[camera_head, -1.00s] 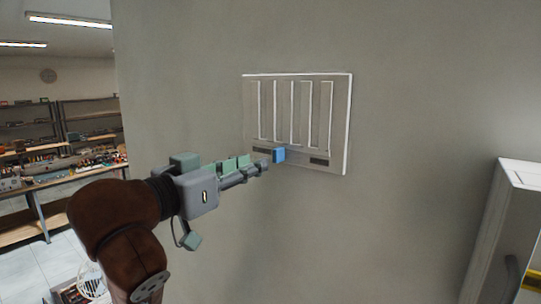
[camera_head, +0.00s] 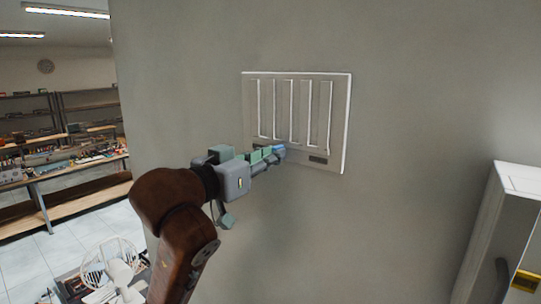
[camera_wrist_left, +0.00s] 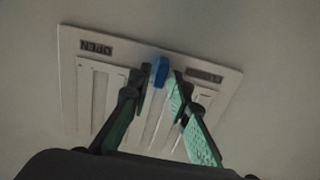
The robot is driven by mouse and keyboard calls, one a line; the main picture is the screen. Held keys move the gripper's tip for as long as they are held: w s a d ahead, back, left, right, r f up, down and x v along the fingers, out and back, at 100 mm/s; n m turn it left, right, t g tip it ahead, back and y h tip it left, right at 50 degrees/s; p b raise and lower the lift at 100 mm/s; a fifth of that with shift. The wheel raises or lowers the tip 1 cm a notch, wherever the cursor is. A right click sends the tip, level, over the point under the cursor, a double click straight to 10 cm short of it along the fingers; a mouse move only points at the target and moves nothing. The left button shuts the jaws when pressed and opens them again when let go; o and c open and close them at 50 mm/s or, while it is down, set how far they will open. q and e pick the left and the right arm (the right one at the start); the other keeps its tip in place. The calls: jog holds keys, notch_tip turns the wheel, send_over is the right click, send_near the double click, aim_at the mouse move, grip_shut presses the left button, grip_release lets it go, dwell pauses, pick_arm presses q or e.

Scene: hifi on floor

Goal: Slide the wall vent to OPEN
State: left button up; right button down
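The wall vent (camera_head: 298,118) is a pale slotted panel on the grey wall. Its blue slider knob (camera_head: 279,148) sits at the lower edge, left of the right-hand dark label (camera_head: 318,160). In the left wrist view the vent shows upside down, with the OPEN label (camera_wrist_left: 97,47) at the upper left and another dark label (camera_wrist_left: 203,76) at the right. The blue knob (camera_wrist_left: 160,71) lies between them. My left gripper (camera_head: 281,153) is at the knob. In the wrist view its fingers (camera_wrist_left: 159,82) are apart, one on each side of the knob; contact cannot be told.
A white cabinet (camera_head: 505,225) stands at the right. Shelves and a cluttered bench (camera_head: 60,165) are at the far left. The wall around the vent is bare.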

pick_arm(q)
grip_shut()
pick_arm(e)
jog(key=shift+d, duration=0.35)
pick_arm(q)
jog(key=shift+s+d+b, duration=0.3)
jog(key=shift+s+d, duration=0.5)
jog(key=shift+d, duration=0.3)
jog(key=shift+c, duration=0.6)
grip_release()
jog(key=o, duration=0.4)
jog(key=shift+s+d, duration=0.1)
jog(key=shift+d, duration=0.05)
jog(key=shift+o, duration=0.2)
pick_arm(e)
jog(key=shift+a+f, duration=0.25)
